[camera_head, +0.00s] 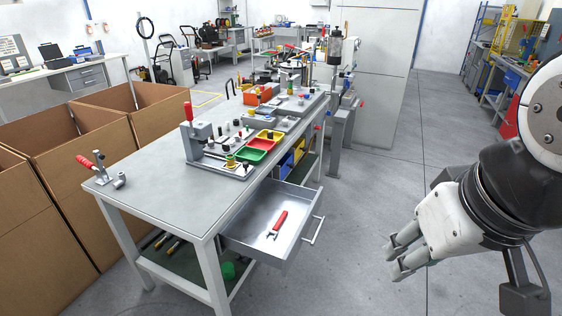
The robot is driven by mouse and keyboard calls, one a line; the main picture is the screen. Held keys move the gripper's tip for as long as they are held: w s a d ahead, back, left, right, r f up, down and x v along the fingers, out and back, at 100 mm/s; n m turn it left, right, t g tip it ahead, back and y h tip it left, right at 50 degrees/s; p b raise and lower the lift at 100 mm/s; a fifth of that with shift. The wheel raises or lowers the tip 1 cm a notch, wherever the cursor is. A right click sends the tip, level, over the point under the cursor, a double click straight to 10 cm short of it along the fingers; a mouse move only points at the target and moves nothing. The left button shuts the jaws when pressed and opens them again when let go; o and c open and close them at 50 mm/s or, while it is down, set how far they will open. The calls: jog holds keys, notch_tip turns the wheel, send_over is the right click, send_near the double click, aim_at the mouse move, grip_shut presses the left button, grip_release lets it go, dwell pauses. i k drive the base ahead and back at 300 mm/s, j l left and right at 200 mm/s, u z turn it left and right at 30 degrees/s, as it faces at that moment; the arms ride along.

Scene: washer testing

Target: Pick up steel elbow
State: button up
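A small grey metal fitting, which looks like the steel elbow (119,181), lies on the workbench (160,205) near its left edge. It sits just right of the base of a red-handled toggle clamp (97,168). My gripper (393,257) is at the right of the view, out over the floor and clear of the bench. Its fingers point left and are apart, with nothing between them. The elbow is far to the left of my gripper, across the open drawer and the bench top. The elbow is too small to make out its openings.
An open drawer (245,222) with a red-handled tool (278,223) juts from the bench towards my gripper. A test fixture (205,150) and green (251,155) and red (269,135) trays stand further back. Cardboard boxes (85,165) line the left side.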

aim_at(122, 178)
jog(key=i+j+u, duration=0.3)
jog(key=i+j, duration=0.2)
jog(key=i+j+u, duration=0.3)
jog(key=i+j, duration=0.2)
jog(key=i+j+u, duration=0.3)
jog(key=i, duration=0.35)
